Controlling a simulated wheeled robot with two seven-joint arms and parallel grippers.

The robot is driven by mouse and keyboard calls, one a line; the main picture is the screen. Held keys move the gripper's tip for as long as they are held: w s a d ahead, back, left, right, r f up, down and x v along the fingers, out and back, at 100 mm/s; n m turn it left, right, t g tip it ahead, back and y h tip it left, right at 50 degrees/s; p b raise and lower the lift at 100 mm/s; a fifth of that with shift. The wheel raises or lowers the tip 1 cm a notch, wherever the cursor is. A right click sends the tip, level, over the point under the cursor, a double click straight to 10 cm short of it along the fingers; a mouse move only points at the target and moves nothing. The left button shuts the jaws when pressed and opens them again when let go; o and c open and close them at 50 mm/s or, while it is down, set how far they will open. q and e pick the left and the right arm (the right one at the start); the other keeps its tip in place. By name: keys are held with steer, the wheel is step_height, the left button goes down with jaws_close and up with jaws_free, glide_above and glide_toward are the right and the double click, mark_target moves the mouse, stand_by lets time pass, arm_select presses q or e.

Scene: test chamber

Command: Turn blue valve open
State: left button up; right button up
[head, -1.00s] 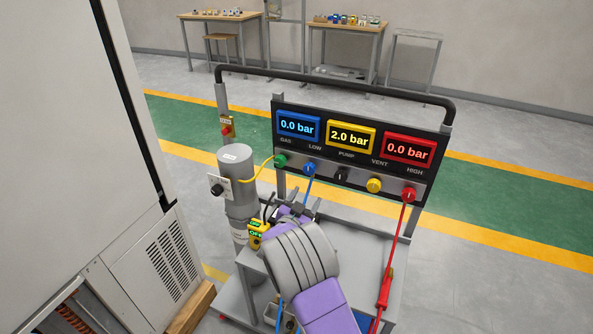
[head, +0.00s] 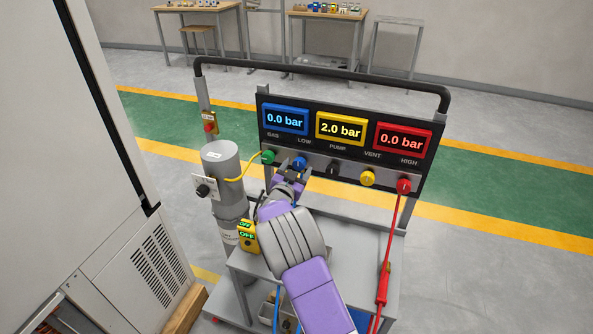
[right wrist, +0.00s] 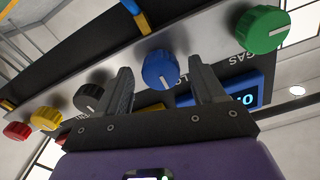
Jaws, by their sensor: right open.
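The blue valve (head: 300,163) is a round knob on the grey strip below the display panel, under the label LOW. The blue display (head: 286,119) reads 0.0 bar. My left gripper is not in view.
Green (head: 268,157), black (head: 333,169), yellow (head: 368,177) and red (head: 404,185) knobs share the strip. A grey cylinder (head: 222,180) with a yellow hose stands left of the panel. A red hose (head: 394,230) hangs at the right. A white cabinet (head: 75,150) fills the left.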

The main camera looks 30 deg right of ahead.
steer(key=shift+c, duration=0.3)
steer(key=c, duration=1)
steer(key=shift+r+n+p, duration=0.15)
steer(key=shift+n+p, duration=0.35)
steer(key=shift+p, duration=0.25)
steer(key=n+p, duration=0.6)
steer(key=shift+n+p, duration=0.35)
steer(key=shift+n, duration=0.05)
steer(key=n+p, duration=0.3)
steer(key=n, duration=0.2)
steer(key=n+p, duration=0.1)
steer(key=n, duration=0.4)
steer(key=shift+n, duration=0.3)
